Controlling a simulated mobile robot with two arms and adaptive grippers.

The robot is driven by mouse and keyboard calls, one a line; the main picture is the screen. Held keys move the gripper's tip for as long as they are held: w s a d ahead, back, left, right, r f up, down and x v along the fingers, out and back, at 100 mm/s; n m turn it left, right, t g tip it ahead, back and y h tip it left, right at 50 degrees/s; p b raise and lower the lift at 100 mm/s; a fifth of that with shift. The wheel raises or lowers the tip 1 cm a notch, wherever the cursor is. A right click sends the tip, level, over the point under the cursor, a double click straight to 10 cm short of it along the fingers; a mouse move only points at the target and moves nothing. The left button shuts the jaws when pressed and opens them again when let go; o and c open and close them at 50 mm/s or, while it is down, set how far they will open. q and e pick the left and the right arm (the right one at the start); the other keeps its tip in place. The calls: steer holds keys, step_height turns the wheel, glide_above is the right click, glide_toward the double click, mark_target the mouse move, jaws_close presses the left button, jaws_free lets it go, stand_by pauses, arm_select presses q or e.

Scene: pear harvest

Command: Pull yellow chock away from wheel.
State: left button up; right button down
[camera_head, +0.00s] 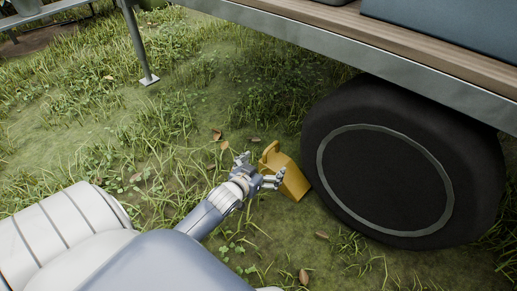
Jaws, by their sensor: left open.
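The yellow chock (294,184) sits on the grass at the left side of the black wheel (385,175), close against the tyre or nearly so. My left gripper (268,170) is open at the chock's left side, with its fingers spread in front of the chock's near face and upper part. The fingers cover part of the chock. I cannot tell whether they touch it. My right gripper is not in view.
The trailer (340,45), with a metal edge and wooden deck, overhangs the wheel. A metal support leg (137,45) stands at the upper left. Grass with a few fallen leaves is open to the left of the chock.

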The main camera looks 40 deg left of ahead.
mark_target(271, 165)
arm_select(q)
steer(key=b+x, duration=0.2)
steer(key=x, duration=0.2)
steer(key=shift+f, duration=0.25)
steer(key=shift+b+x, duration=0.7)
steer(key=shift+x, duration=0.05)
steer(key=shift+w+r, duration=0.1)
steer(key=shift+r, duration=0.05)
